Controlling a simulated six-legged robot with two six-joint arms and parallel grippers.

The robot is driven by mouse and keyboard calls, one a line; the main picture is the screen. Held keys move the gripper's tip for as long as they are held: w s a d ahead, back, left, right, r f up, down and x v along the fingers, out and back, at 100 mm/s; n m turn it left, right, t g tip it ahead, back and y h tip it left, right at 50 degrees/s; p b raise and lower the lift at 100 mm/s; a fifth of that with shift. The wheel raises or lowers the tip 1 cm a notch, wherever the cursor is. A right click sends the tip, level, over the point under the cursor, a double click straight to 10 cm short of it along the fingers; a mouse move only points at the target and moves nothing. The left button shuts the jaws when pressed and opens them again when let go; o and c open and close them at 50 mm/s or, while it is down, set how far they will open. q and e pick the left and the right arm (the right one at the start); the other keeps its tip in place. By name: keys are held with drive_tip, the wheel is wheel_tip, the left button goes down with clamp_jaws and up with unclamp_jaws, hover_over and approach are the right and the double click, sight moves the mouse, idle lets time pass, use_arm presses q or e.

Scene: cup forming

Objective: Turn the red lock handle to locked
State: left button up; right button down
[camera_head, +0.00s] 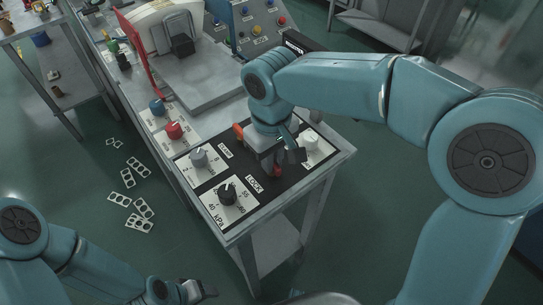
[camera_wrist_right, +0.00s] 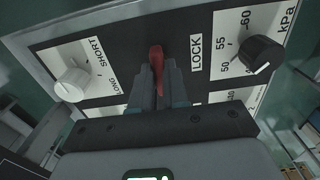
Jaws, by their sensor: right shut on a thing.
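The red lock handle (camera_head: 277,171) shows as a small red end under my right gripper on the black control panel, by the LOCK label (camera_head: 255,184). In the right wrist view the red handle (camera_wrist_right: 156,60) stands between the two fingers of my right gripper (camera_wrist_right: 158,80), which is shut on it. The LOCK label (camera_wrist_right: 196,55) is just right of the handle there. The handle's base is mostly hidden by the fingers. My left gripper (camera_head: 203,291) is low at the bottom edge, away from the panel; its jaws are too unclear to judge.
A black kPa knob (camera_head: 227,193), a grey knob (camera_head: 199,159) and a white SHORT/LONG knob (camera_head: 310,143) surround the handle. An orange-red piece (camera_head: 238,131) shows at the panel's far side.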

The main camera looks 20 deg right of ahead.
drive_tip(key=shift+w+r, duration=0.15)
drive_tip(key=shift+r, duration=0.05)
drive_tip(key=c, duration=1.1)
unclamp_jaws()
drive_tip(key=shift+c, duration=0.2)
drive_tip(key=shift+f, duration=0.1)
wheel_tip(320, 180, up, 16)
drive_tip(key=p, duration=0.2)
drive_tip(key=shift+r, duration=0.2)
